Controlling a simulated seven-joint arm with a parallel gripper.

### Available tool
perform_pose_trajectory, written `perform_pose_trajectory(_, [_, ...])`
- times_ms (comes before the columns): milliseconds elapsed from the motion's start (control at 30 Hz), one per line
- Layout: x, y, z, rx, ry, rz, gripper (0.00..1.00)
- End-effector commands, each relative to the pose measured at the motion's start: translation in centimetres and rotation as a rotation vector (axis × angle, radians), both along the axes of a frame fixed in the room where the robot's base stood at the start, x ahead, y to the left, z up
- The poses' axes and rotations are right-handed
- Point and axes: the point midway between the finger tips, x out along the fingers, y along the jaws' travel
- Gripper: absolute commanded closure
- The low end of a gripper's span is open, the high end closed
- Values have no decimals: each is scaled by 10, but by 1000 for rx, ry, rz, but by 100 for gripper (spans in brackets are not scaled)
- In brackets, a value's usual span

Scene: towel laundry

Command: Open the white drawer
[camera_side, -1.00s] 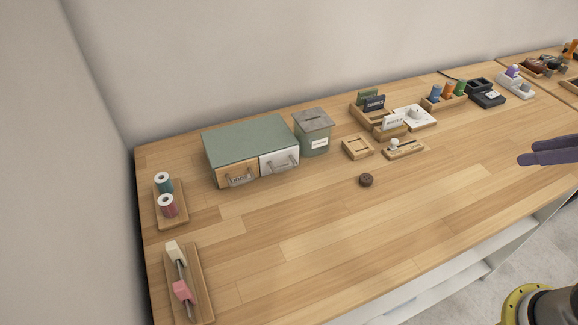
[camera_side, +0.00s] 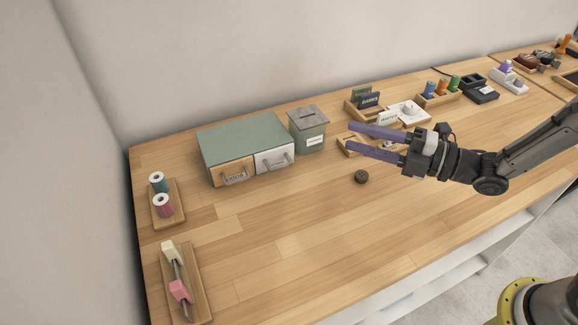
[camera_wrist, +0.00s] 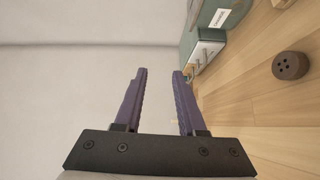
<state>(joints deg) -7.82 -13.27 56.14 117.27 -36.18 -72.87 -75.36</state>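The white drawer (camera_side: 265,161) is the right-hand front of a small green cabinet (camera_side: 240,139) at the back left of the table. It looks shut and has a metal handle (camera_side: 279,162). Beside it on the left is a wooden drawer (camera_side: 229,176) with its own handle. My gripper (camera_side: 350,138) has purple fingers that stand apart with nothing between them. It is in the air to the right of the cabinet, fingers pointing left. In the wrist view, the gripper (camera_wrist: 158,72) is open, and the white drawer (camera_wrist: 206,50) shows just right of its right finger.
A green lidded canister (camera_side: 309,132) stands right of the cabinet. A dark brown button-like disc (camera_side: 361,177) lies below my gripper. A spool tray (camera_side: 171,215) stands at the left. The table (camera_side: 290,225) in front of the cabinet is clear.

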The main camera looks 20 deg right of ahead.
Motion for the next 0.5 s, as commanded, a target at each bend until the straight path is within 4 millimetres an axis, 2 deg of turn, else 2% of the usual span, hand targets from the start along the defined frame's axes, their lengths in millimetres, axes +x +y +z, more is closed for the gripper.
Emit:
perform_pose_trajectory(33, [-8,7,-29,1,55,28,60])
perform_pose_trajectory(100, [-15,11,-57,-11,118,43,60])
perform_pose_trajectory(200, [-22,14,-76,-18,165,52,60])
perform_pose_trajectory(367, [-16,24,-79,-20,168,58,60])
perform_pose_trajectory(500, [0,40,-82,-20,168,57,60])
